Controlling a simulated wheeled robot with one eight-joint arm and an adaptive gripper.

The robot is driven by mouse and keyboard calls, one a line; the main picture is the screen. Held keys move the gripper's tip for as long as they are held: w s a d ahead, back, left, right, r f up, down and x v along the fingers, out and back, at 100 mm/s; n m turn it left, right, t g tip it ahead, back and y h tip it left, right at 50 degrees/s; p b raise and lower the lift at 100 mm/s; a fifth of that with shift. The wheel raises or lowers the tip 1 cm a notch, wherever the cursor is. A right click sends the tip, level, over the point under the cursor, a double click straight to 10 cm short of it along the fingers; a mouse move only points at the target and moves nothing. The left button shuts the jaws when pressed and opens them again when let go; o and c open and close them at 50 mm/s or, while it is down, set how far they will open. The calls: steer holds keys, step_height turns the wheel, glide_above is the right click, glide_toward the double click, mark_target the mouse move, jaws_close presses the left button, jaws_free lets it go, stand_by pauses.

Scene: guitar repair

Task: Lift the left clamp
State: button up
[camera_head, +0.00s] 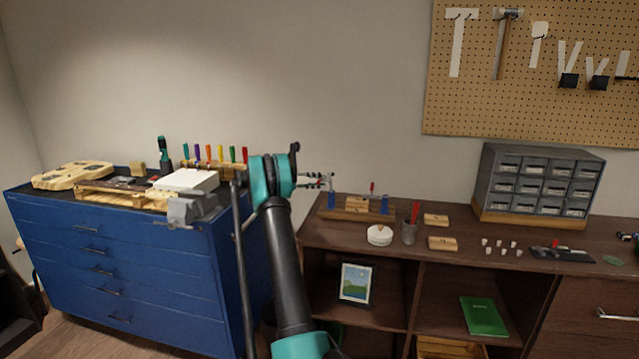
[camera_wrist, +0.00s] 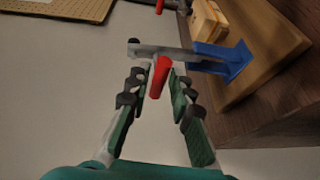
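The left clamp has a grey bar, a blue jaw (camera_wrist: 225,62) and a red handle (camera_wrist: 160,76). In the head view its blue part (camera_head: 331,203) stands at the left end of a wooden board. My gripper (camera_wrist: 160,78) is open around the red handle in the wrist view, one finger on each side. Gaps seem to show between handle and fingers; contact is not clear. In the head view my gripper (camera_head: 318,180) is small, beside the clamp's top. A second clamp (camera_head: 384,205), also blue with a red handle, stands to the right.
The wooden board (camera_head: 345,214) lies on the brown bench. A white round container (camera_head: 379,235) and a cup with red tools (camera_head: 409,233) stand just right and in front. A grey drawer cabinet (camera_head: 540,180) is further right. The blue tool chest (camera_head: 110,265) is left.

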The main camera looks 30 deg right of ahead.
steer(key=f+v, duration=0.1)
steer(key=v, duration=1)
steer(key=shift+a+r, duration=0.25)
steer(key=shift+r, duration=0.2)
steer(key=s+a+f+n+t+y, duration=0.1)
steer(key=s+a+f+t+y, duration=0.2)
steer(key=s+a, duration=0.8)
steer(key=s+a+f+n+t+y, duration=0.2)
steer(key=s+a+f+t+y, duration=0.2)
steer(key=s+a+f+y, duration=0.3)
steer(key=s+a+f+n+t+y, duration=0.2)
steer(key=s+a+f+y, duration=0.3)
steer(key=s+a, duration=1.2)
steer(key=s+f+t, duration=0.1)
steer(key=s+f, duration=0.1)
steer(key=s, duration=0.9)
steer(key=shift+t+y, duration=0.3)
steer(key=shift+t, duration=0.1)
steer(key=shift+s+d, duration=0.15)
